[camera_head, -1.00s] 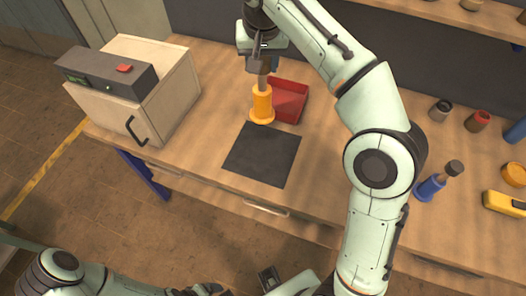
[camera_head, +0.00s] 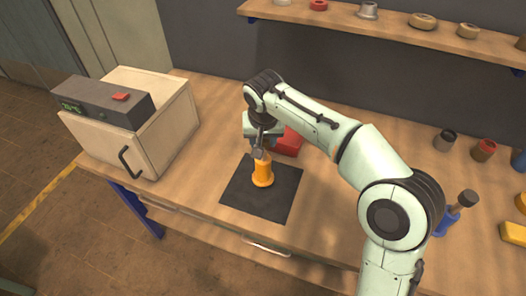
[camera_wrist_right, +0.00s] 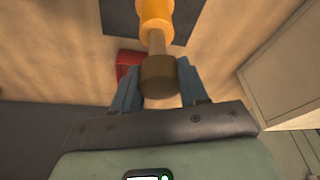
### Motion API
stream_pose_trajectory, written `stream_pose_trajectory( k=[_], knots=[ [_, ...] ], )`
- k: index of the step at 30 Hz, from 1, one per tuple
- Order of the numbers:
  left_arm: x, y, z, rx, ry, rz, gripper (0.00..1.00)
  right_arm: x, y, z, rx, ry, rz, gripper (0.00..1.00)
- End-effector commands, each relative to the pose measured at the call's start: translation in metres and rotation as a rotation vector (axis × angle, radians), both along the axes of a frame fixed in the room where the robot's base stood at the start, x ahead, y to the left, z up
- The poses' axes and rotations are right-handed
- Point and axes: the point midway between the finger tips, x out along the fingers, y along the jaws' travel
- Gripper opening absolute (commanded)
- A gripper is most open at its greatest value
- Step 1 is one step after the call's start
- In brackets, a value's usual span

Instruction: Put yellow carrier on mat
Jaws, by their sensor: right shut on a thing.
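The yellow carrier (camera_head: 262,173) is an orange-yellow flanged cylinder with a handle and dark knob on top. It stands upright over the black mat (camera_head: 238,188), near its middle; I cannot tell whether its base touches the mat. My right gripper (camera_head: 260,150) is shut on the top of the carrier. In the right wrist view the knob sits between the fingers of my right gripper (camera_wrist_right: 158,88), with the yellow carrier (camera_wrist_right: 155,12) beyond and the dark mat (camera_wrist_right: 115,18) behind it. My left gripper is not in view.
A red tray (camera_head: 291,141) lies just behind the mat, partly hidden by my arm. A cream cabinet (camera_head: 160,140) with a dark handle stands at the left. A blue carrier (camera_head: 447,222) and small jars (camera_head: 445,140) are at the right. A shelf (camera_head: 380,27) runs above.

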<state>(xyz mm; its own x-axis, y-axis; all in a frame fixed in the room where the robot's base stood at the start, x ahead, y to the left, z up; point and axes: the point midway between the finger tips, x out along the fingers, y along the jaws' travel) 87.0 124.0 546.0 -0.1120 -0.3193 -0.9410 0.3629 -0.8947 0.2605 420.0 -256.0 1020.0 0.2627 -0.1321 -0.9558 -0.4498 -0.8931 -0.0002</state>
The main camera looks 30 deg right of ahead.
Motion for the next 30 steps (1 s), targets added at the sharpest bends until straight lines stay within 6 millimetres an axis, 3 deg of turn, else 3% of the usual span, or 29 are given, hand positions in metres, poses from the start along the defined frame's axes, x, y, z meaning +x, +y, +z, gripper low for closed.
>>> stream_pose_trajectory(
  k=[9,22,23,24,30],
  knots=[
    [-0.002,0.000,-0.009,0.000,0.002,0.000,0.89,0.000,0.000,-0.039,0.000,-0.002,-0.001,0.00],
    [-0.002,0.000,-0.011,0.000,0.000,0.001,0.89,0.000,0.000,-0.044,0.001,-0.004,0.000,0.00],
    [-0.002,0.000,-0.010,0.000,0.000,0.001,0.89,0.000,0.000,-0.045,0.000,0.000,0.000,0.53],
    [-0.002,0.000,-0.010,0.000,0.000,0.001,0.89,0.000,0.000,-0.045,0.000,0.000,0.000,0.66],
    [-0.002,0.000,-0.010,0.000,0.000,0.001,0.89,0.000,0.000,-0.044,0.000,0.000,0.000,0.69]
  ],
)
